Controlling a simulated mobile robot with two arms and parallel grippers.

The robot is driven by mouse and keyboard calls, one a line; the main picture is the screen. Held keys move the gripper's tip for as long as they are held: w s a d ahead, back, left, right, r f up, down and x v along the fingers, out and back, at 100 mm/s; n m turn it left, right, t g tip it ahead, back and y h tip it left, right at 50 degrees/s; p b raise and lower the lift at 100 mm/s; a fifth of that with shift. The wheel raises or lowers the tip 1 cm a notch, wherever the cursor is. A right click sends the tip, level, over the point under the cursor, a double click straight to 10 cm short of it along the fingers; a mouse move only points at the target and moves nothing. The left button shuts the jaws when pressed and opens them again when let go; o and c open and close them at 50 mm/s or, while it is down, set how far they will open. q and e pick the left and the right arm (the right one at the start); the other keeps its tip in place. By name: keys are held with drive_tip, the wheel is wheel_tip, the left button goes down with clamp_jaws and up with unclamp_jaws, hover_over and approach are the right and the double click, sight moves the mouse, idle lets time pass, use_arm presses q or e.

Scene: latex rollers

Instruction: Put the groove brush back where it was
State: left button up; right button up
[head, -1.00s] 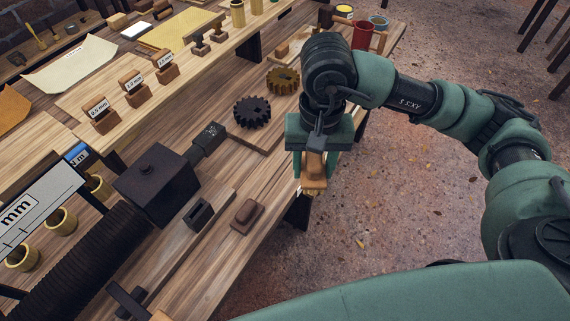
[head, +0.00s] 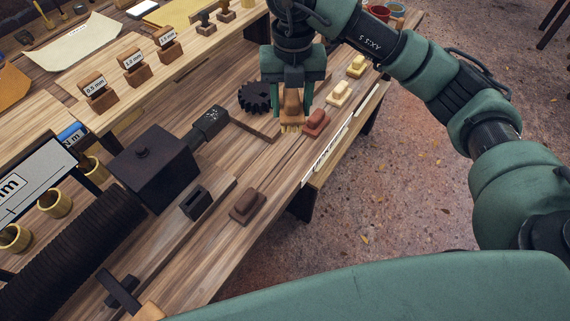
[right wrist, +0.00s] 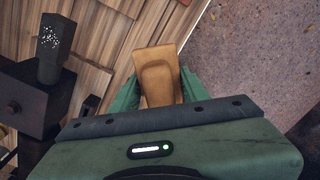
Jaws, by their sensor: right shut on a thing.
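My right gripper (head: 292,92) is shut on a tan wooden brush (head: 291,110), taken to be the groove brush, with pale bristles pointing down. The brush is over the bench top (head: 236,264), left of a red block (head: 316,122); whether it touches the bench I cannot tell. In the right wrist view the brush (right wrist: 158,75) sits between the two green fingers, its tan body facing the camera. My left gripper is not in view.
A cream block (head: 338,93) and a yellow block (head: 356,66) line the bench's right edge beyond the red one. A dark gear (head: 254,96) lies left of the gripper. A brown block (head: 247,206) lies nearer. A black box (head: 154,168) stands at the left.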

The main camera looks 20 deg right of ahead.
sight(285, 163)
drive_tip(key=m, duration=0.2)
drive_tip(key=w+m, duration=0.1)
drive_tip(key=m, duration=0.3)
drive_tip(key=shift+w+a+r, duration=0.1)
drive_tip(key=shift+w+a, duration=0.15)
drive_tip(key=shift+a, duration=0.1)
drive_tip(key=shift+w+m+b, duration=0.1)
drive_tip(key=shift+m+b, duration=0.2)
drive_tip(key=shift+m, duration=0.2)
drive_tip(key=shift+f, duration=0.2)
drive_tip(key=shift+m, duration=0.3)
wheel_tip(285, 163, down, 19)
drive_tip(key=shift+f+p, duration=0.15)
drive_tip(key=shift+p, duration=1.05)
drive_tip(key=shift+f, duration=0.15)
drive_tip(key=shift+f, duration=0.2)
drive_tip(key=o, duration=1.3)
